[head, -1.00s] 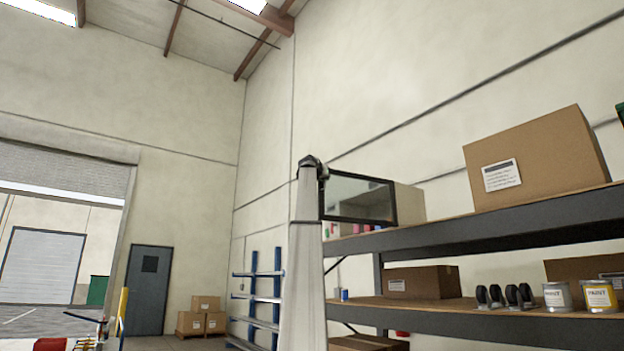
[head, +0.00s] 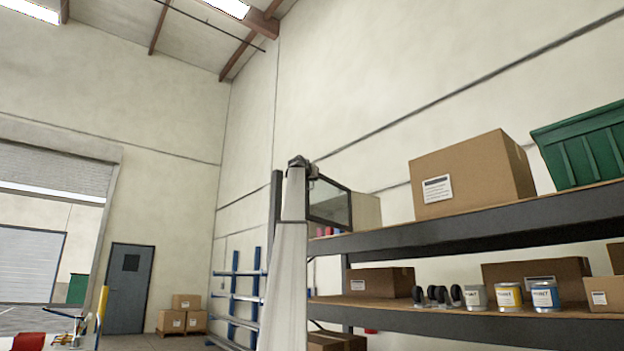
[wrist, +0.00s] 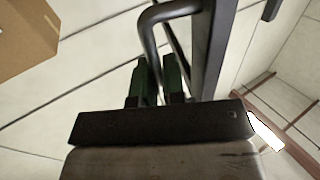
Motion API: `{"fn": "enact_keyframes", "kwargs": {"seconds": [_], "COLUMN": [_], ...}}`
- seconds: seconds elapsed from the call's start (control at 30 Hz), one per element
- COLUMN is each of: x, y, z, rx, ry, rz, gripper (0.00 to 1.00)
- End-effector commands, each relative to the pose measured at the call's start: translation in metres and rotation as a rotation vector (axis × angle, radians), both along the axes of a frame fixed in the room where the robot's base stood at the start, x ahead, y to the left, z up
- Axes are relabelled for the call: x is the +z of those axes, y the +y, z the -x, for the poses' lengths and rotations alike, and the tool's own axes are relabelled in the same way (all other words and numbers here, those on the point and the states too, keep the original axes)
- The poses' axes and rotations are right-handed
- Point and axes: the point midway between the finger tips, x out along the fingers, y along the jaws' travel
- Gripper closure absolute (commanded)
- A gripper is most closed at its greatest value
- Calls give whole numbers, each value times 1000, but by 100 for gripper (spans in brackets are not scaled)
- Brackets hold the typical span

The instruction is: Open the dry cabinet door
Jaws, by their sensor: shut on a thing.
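The dry cabinet (head: 367,210) is a pale box on the upper shelf, right of my arm in the head view. Its dark-framed glass door (head: 330,206) stands ajar, angled out from the body, with its left edge towards me. In the wrist view the grey bar handle (wrist: 149,42) runs down between the green fingers of my gripper (wrist: 159,82), which is shut on it. The dark door frame (wrist: 208,55) is just right of the fingers. In the head view my arm hides most of the gripper and the handle.
A large cardboard box (head: 470,175) and a green crate (head: 588,150) stand right of the cabinet on the upper shelf (head: 450,236). The lower shelf (head: 420,313) holds boxes, casters and paint cans. A blue rack (head: 235,285) stands behind to the left.

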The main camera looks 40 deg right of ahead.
Motion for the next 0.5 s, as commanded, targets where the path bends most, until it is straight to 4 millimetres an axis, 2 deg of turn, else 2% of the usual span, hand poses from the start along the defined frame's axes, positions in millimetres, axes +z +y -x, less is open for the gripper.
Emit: {"fn": "enact_keyframes", "kwargs": {"seconds": [0.43, 0.47, 0.5], "x": [0, 0, 0], "y": [-1, -1, -1], "z": [0, 0, 0], "rx": [1, 1, 1], "ry": [-3, -3, -3], "rz": [-3, -3, -3], "gripper": [100, 81, 81]}}
